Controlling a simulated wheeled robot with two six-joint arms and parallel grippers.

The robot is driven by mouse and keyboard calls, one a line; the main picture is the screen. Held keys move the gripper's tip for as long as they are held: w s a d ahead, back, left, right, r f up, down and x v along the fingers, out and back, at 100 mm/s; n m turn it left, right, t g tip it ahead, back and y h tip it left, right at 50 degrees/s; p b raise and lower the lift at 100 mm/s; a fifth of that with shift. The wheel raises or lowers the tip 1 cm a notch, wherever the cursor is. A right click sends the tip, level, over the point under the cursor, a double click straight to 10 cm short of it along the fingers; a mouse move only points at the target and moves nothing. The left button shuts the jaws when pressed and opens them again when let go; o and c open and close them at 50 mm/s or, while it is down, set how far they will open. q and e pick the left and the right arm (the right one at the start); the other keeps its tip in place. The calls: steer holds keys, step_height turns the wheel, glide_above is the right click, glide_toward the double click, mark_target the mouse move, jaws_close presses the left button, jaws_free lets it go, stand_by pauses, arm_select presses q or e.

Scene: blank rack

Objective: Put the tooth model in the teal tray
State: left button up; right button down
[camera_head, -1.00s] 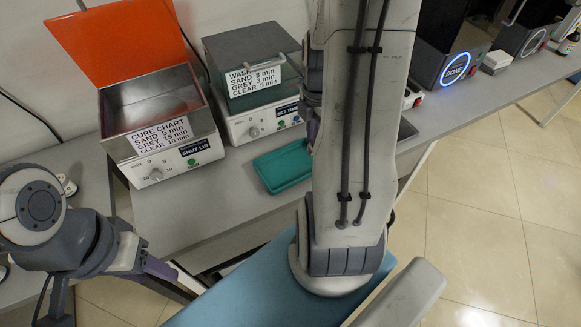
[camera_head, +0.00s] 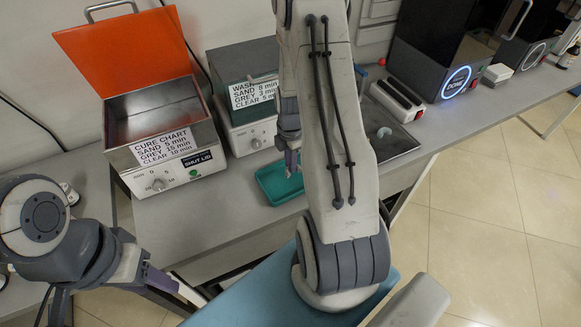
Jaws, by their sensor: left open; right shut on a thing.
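The teal tray (camera_head: 278,186) lies on the grey bench, partly hidden behind my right arm. My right gripper (camera_head: 291,165) points down over the tray's back part and is shut. What it holds is too small and too covered by the fingers to make out. A pale curved piece (camera_head: 384,132) lies on a dark flat tray (camera_head: 399,142) right of my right arm; I cannot tell whether it is a tooth model. My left gripper (camera_head: 178,284) is open and empty at the lower left, away from the teal tray, in front of the bench edge.
A cure box (camera_head: 158,158) with its orange lid (camera_head: 125,50) raised stands at the left. A wash unit (camera_head: 242,95) with a dark lid stands behind the teal tray. Printers (camera_head: 440,60) stand at the right. Bare bench (camera_head: 215,208) lies left of the tray.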

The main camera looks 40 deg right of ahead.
steer(key=shift+f, duration=1.45)
steer(key=shift+f, duration=0.2)
steer(key=c, duration=0.8)
jaws_free()
steer(key=shift+c, duration=0.2)
steer(key=shift+r, duration=0.1)
